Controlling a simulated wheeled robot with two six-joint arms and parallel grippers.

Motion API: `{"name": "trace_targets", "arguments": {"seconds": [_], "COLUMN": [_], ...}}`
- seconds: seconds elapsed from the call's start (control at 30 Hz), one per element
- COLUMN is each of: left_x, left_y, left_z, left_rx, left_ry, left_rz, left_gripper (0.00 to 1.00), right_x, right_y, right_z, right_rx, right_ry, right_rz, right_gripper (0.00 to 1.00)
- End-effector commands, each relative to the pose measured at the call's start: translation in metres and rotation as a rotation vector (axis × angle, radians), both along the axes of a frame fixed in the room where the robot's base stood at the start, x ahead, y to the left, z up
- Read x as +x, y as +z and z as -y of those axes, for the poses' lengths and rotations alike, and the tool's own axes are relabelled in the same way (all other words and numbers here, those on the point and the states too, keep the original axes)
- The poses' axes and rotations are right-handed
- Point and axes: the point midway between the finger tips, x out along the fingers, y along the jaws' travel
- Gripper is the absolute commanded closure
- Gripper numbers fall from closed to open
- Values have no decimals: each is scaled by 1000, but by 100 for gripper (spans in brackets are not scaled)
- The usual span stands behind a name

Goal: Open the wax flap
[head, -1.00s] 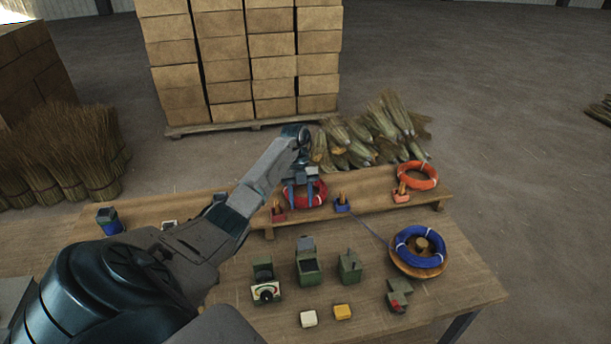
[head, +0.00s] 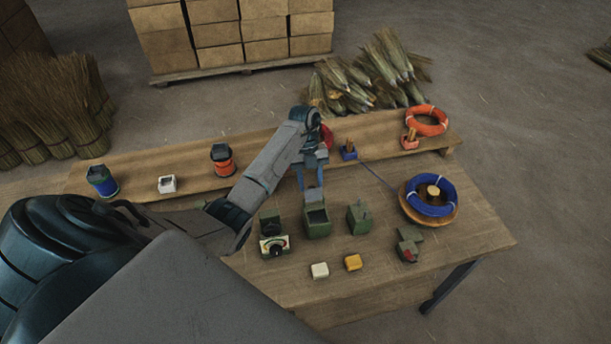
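Several small green units stand on the wooden table (head: 475,235). The middle green box (head: 318,223) has an open-looking dark top, with a grey flap (head: 314,196) standing up at its back edge. I take this as the wax flap, but no label is readable. My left gripper (head: 311,184) points down just above and behind this flap, its two blue fingers apart with nothing seen between them. Whether a finger touches the flap is unclear. A white block (head: 320,270) and a yellow block (head: 353,262) lie in front. My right gripper is not in view.
A green dial unit (head: 273,246) is left of the box, another green unit (head: 360,219) right. A blue ring (head: 431,209) sits on a round wooden spool at right. A raised shelf (head: 376,148) behind holds an orange ring (head: 427,121) and canisters.

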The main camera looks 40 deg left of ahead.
Motion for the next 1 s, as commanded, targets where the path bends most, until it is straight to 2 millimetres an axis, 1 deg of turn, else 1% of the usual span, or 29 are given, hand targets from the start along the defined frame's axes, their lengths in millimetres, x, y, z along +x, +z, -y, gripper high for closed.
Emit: {"name": "trace_targets", "arguments": {"seconds": [0.07, 0.17, 0.3, 0.37, 0.53, 0.7, 0.83, 1.0], "left_x": [0, 0, 0, 0, 0, -4, -6, -8], "left_y": [0, 0, 0, 0, 1, 4, 6, 8], "left_z": [0, 0, 0, 0, 1, 4, 8, 9], "left_rx": [0, 0, 0, 0, 7, 75, 133, 173], "left_ry": [0, 0, 0, 0, -1, -2, -2, 0], "left_rz": [0, 0, 0, 0, 6, 65, 117, 150], "left_gripper": [60, 60, 87, 99, 100, 100, 100, 100], "right_x": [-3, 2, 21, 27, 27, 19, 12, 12], "right_y": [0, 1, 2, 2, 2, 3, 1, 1], "right_z": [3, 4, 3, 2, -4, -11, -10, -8], "right_rx": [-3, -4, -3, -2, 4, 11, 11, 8], "right_ry": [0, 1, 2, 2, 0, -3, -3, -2], "right_rz": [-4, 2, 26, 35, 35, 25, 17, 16], "right_gripper": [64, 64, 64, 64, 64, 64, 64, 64]}}
